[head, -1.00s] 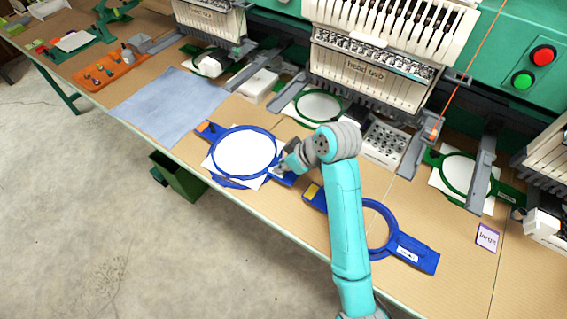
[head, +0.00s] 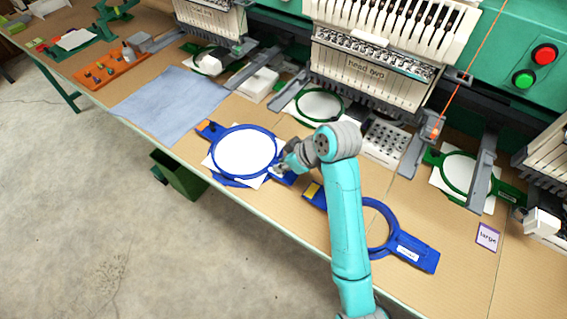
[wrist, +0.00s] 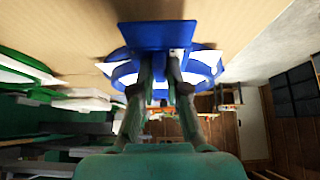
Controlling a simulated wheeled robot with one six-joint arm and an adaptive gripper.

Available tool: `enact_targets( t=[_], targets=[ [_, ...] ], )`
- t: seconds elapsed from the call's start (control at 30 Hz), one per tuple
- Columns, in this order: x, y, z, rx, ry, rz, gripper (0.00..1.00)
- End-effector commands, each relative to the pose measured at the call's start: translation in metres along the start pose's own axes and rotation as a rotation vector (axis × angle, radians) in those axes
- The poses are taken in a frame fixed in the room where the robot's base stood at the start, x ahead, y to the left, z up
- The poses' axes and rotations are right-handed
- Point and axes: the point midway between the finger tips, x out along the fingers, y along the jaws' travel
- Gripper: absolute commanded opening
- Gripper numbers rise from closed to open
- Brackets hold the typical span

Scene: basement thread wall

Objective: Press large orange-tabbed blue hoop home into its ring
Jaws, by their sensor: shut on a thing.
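The large blue hoop (head: 213,150) with an orange tab (head: 206,127) at its upper left lies at the front middle of the table in the head view. White sheet (head: 245,153) fills its opening, and white corners stick out beneath the rim. My gripper (head: 284,170) is at the right side of the hoop, shut on its blue right end. In the wrist view my gripper (wrist: 160,60) has its fingers against a blue plate (wrist: 158,36), with blue rim and white sheet behind. The ring under the hoop is mostly hidden; I cannot tell how deep the hoop sits.
A yellow-tabbed blue hoop (head: 405,246) lies to the right, partly behind my arm. A light blue cloth (head: 170,105) lies to the left. Machine heads (head: 370,75) and green hoops (head: 318,104) stand behind. A card marked large (head: 487,237) lies at right. The table's front edge is close.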

Motion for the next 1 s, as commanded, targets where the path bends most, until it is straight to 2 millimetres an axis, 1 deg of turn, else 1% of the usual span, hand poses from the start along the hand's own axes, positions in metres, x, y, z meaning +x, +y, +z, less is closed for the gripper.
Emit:
enact_targets(
  t=[0.9,0.93,0.97,1.0],
  targets=[
    [0.0051,0.0000,0.0034,0.000,0.000,0.000,0.00],
    [0.0051,0.0001,0.0034,0.000,0.000,0.000,0.19],
    [0.0051,0.0001,0.0034,0.000,0.000,0.000,0.26],
    [0.0051,0.0001,0.0034,0.000,0.000,0.000,0.36]
  ],
)
